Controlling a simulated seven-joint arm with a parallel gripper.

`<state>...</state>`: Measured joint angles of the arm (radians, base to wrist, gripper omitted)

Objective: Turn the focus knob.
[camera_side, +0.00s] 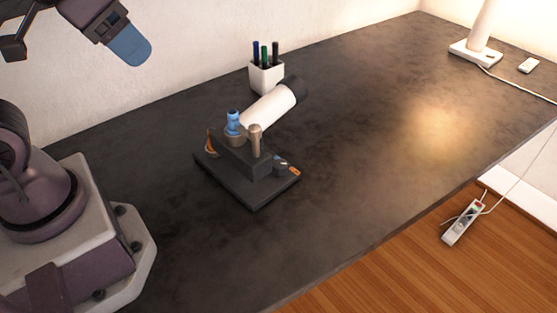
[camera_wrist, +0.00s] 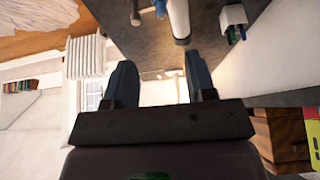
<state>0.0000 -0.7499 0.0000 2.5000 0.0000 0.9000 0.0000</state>
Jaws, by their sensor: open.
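A small telescope with a white tube (camera_side: 268,108) and dark front end stands on a dark flat base (camera_side: 262,197) on the desk. Near the tube's lower end are a blue upright part (camera_side: 233,122) and a tan post-like knob (camera_side: 255,140); I cannot tell which is the focus knob. In the wrist view, the white tube (camera_wrist: 178,14), blue part (camera_wrist: 161,8) and tan part (camera_wrist: 135,13) show at the top edge, partly cut off. My gripper (camera_side: 135,50) is high at the upper left, apart from the telescope. Its blue fingers (camera_wrist: 158,75) are open and empty.
A white cup (camera_side: 266,77) with several pens stands behind the telescope, near the wall. A lamp base (camera_side: 475,53) and a small white remote-like item (camera_side: 528,65) are at the far right. The desk right of the telescope is clear. A power strip (camera_side: 463,223) lies beyond the desk edge.

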